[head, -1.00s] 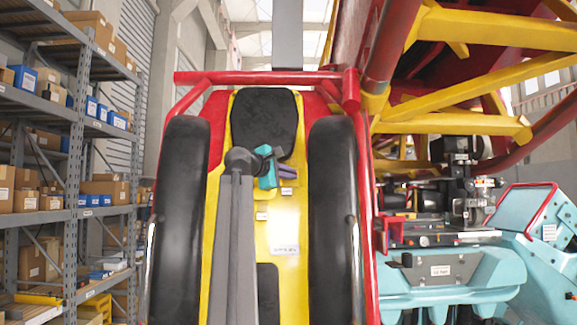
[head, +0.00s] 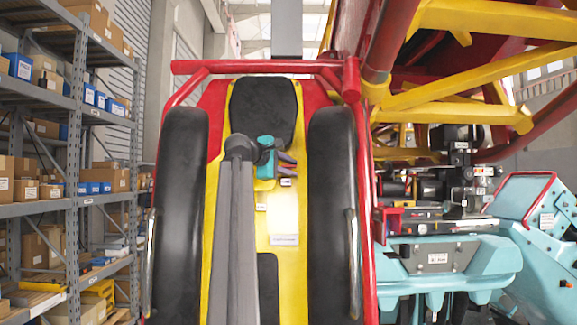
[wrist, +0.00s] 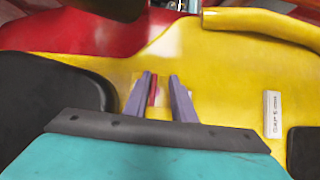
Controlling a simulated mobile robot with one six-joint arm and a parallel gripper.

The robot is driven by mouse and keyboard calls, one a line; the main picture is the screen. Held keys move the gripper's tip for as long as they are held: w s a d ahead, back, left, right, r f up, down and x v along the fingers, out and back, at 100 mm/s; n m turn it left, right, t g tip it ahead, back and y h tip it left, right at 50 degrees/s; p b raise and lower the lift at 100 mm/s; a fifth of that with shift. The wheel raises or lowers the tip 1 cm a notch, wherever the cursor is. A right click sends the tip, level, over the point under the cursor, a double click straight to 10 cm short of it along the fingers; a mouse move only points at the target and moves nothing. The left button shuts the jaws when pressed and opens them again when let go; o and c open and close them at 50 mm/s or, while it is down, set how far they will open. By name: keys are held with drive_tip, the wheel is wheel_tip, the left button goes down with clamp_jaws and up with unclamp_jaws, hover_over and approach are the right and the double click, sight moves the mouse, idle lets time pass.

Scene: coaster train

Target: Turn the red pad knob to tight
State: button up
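My gripper (head: 287,164) is beside the black headrest of the yellow seat, with its teal body to the left and its purple fingers pointing right. The wrist view shows the fingers (wrist: 160,95) apart over the yellow panel (wrist: 228,70). A narrow red strip (wrist: 153,90) shows between them, close to the left finger. I cannot tell whether it is the red pad knob or part of the finger. A small pale patch lies behind the fingers. No tight mark is readable.
Black padded side bars (head: 180,220) (head: 332,220) flank the seat. A red frame (head: 265,67) crosses above it. A white label (wrist: 273,115) is on the yellow panel. Shelves with boxes (head: 75,130) stand left. A teal car part (head: 450,265) and yellow beams (head: 470,120) are right.

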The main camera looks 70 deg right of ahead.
drive_tip(key=v, duration=1.3)
drive_tip(key=shift+a, duration=0.3)
idle(0.3)
drive_tip(key=shift+r, duration=0.1)
idle(0.4)
